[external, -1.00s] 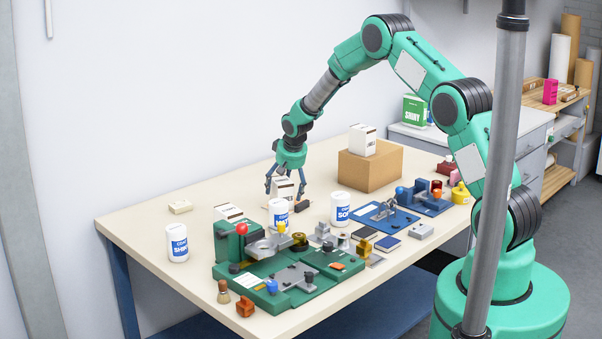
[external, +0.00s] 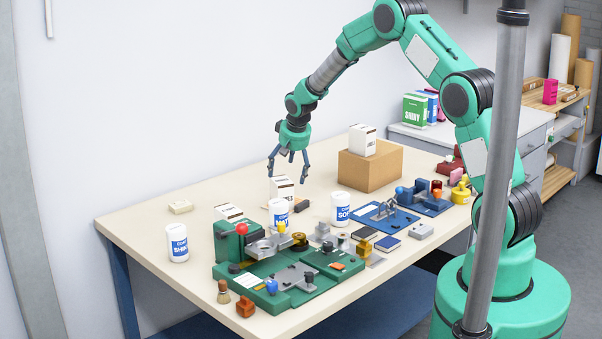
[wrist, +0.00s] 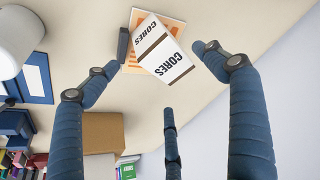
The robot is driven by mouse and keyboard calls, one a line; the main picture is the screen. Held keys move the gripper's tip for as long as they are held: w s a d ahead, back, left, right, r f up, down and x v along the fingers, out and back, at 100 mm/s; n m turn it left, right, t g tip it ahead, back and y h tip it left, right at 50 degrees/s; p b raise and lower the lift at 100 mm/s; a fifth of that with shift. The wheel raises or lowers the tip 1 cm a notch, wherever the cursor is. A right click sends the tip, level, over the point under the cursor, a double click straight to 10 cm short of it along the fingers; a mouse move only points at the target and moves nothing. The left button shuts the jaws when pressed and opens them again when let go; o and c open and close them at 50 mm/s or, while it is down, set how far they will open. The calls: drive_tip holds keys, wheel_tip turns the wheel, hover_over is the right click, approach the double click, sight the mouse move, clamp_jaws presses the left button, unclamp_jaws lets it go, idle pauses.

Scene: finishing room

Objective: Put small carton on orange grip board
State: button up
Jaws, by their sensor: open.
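A small white carton (external: 283,187) with a dark band stands behind the middle white tub. In the wrist view the carton (wrist: 166,55) reads CORES and rests on the orange grip board (wrist: 133,66), turned at an angle to it. The board shows only as orange edges around the carton; in the external view it is mostly hidden. My gripper (external: 288,160) is open and empty just above the carton, its fingers spread and clear of it. In the wrist view the fingers (wrist: 158,65) are apart, with the carton beyond them.
A dark block (external: 301,205) sits close beside the carton. White tubs (external: 279,213) and a green fixture (external: 290,285) stand in front. A cardboard box (external: 370,168) bearing another carton (external: 362,140) is at right. The back left table is mostly clear.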

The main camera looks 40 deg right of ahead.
drive_tip(key=shift+v, duration=2.1)
drive_tip(key=s+a+r+n, duration=0.1)
drive_tip(key=s+a+r, duration=0.3)
drive_tip(key=s+r, duration=0.85)
drive_tip(key=s+a+r+n, duration=0.1)
drive_tip(key=s+a+r, duration=0.3)
drive_tip(key=s+r, duration=0.8)
drive_tip(key=s+a+r+n, duration=0.1)
drive_tip(key=s+a+r, duration=0.1)
drive_tip(key=s, duration=1.3)
drive_tip(key=s+a+r+n+t+y, duration=0.1)
drive_tip(key=s+a, duration=0.3)
drive_tip(key=s, duration=1.2)
drive_tip(key=shift+a+r+y, duration=0.2)
drive_tip(key=shift+r+y, duration=0.1)
drive_tip(key=shift+r, duration=0.2)
drive_tip(key=shift+s, duration=0.1)
